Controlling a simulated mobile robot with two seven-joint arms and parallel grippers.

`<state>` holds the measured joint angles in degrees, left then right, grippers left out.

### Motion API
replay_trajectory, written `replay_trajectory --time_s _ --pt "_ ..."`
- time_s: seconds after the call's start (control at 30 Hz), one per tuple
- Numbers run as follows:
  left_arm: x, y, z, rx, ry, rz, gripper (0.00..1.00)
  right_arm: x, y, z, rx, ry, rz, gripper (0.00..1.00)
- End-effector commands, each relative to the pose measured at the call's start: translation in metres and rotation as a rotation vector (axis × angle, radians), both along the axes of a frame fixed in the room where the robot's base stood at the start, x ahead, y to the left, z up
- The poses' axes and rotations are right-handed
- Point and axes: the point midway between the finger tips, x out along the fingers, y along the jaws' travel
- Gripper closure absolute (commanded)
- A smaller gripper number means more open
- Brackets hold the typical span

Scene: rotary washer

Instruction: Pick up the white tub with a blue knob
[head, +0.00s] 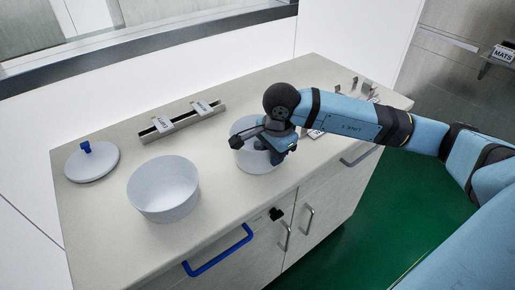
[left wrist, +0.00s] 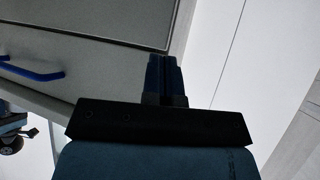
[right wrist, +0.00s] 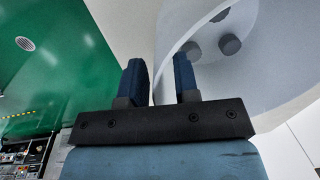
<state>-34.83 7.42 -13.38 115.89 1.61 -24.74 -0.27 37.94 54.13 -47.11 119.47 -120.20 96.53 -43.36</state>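In the head view a round white lid-like piece with a blue knob (head: 86,148) on top lies at the counter's left end. A white open tub (head: 163,192) stands to its right, with no knob visible on it. A second white tub (head: 244,159) stands farther right, partly hidden by my right gripper (head: 262,141). In the right wrist view my right gripper (right wrist: 160,82) has its fingers apart at this tub's wall (right wrist: 282,70); whether they touch it I cannot tell. My left gripper (left wrist: 164,76) has its fingers together, empty, near the cabinet front.
The counter (head: 110,224) is clear at front left. Grey cylinders (right wrist: 229,44) show inside the right tub.

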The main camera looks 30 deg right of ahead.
Motion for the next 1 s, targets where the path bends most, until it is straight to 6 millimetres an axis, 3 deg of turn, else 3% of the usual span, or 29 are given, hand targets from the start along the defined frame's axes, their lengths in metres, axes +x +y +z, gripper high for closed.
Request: replay_trajectory --time_s 0.03,0.1,0.47,0.67,0.87,1.0 --pt "0.0 0.0 0.0 0.0 0.001 0.0 1.0 0.0 0.0 0.0 0.0 0.0 0.0 0.83" --pt "0.0 0.0 0.0 -0.001 0.002 0.0 1.0 0.0 0.0 0.0 0.0 0.0 0.0 0.99" --pt "0.0 -0.001 0.0 -0.002 0.003 0.0 1.0 0.0 0.0 0.001 0.0 -0.001 0.0 1.0" --pt "0.0 -0.001 0.0 -0.002 0.003 0.0 1.0 0.0 0.0 0.011 0.0 -0.002 0.0 1.0" --pt "0.0 -0.001 -0.001 -0.003 0.002 0.001 1.0 0.001 0.0 0.046 0.001 -0.006 0.001 1.0" --pt "-0.001 -0.001 -0.001 -0.003 0.004 0.001 1.0 0.001 0.0 0.086 0.002 -0.008 0.001 1.0"
